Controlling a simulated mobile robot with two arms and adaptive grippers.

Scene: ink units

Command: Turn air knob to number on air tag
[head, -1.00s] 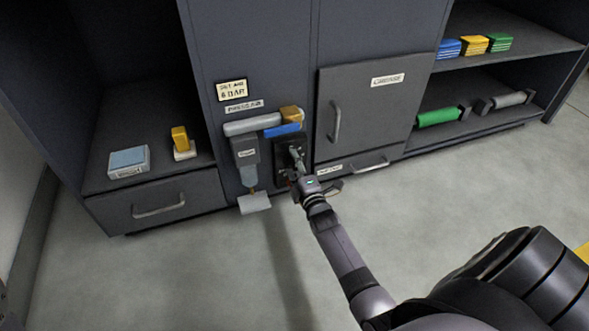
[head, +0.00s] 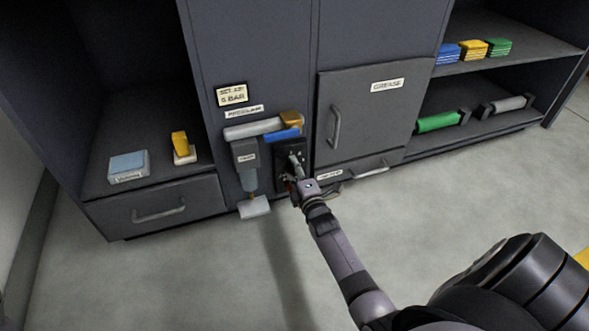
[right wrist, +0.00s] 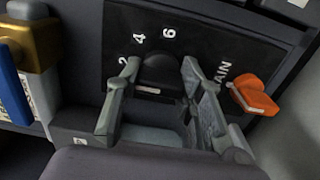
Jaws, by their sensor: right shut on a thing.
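The air tag (head: 231,93) is a cream label on the cabinet front; it appears to read "SET AIR 6 BAR". The air knob (right wrist: 160,72) is a dark knob on a black dial panel (right wrist: 215,45) with the numbers 2, 4 and 6 around it. My right gripper (right wrist: 160,80) has one finger on each side of the knob and is shut on it. In the head view my right gripper (head: 293,180) is at the black panel and hides much of it. I cannot tell which number the knob points to. My left gripper is out of view.
An orange drain lever (right wrist: 255,95) sits close to the right finger. A blue lever (right wrist: 12,85) with a brass fitting (right wrist: 32,42) is at the left. A grease door (head: 365,115) is right of the panel. The floor in front is clear.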

